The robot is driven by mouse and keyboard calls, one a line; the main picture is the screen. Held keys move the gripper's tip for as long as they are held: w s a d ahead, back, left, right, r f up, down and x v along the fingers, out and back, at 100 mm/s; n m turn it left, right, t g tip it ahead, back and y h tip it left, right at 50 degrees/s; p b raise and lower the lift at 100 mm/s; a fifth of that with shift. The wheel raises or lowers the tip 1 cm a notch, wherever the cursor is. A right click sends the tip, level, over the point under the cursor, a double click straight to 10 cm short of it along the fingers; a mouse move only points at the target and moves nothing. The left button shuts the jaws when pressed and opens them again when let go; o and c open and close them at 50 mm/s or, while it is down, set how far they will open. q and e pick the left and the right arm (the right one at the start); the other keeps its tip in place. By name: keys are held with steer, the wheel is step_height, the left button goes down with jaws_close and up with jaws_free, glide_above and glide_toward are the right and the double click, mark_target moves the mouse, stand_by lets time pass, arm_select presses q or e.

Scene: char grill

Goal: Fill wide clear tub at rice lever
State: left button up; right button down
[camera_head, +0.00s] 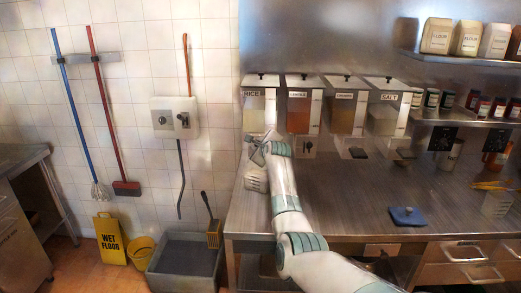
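The rice dispenser (261,101), labelled RICE, is the leftmost of several wall dispensers above the steel counter. My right arm reaches in from the lower right, and its gripper (258,148) is just below this dispenser's front. The arm hides the rice lever, and the fingers are too small to tell open from shut. A pale, translucent tub (256,181) stands on the counter below the gripper, partly behind the arm. I cannot tell whether it holds rice. Another clear tub (496,205) is at the counter's right. My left gripper is not in view.
More dispensers, including one labelled SALT (386,108), hang to the right. A blue object (408,216) lies on the counter (345,200), whose middle is mostly clear. A grey mop sink (186,262) and a yellow floor sign (111,240) stand left.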

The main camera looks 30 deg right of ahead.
steer(key=shift+d+r, duration=0.15)
steer(key=shift+d, duration=0.05)
steer(key=c, duration=1.8)
jaws_free()
steer(key=shift+o, duration=1.2)
steer(key=shift+s+a, duration=0.1)
steer(key=shift+a, duration=0.1)
steer(key=shift+s, duration=0.1)
steer(key=b+v, duration=0.5)
steer(key=v, duration=1.2)
steer(key=shift+d, duration=0.15)
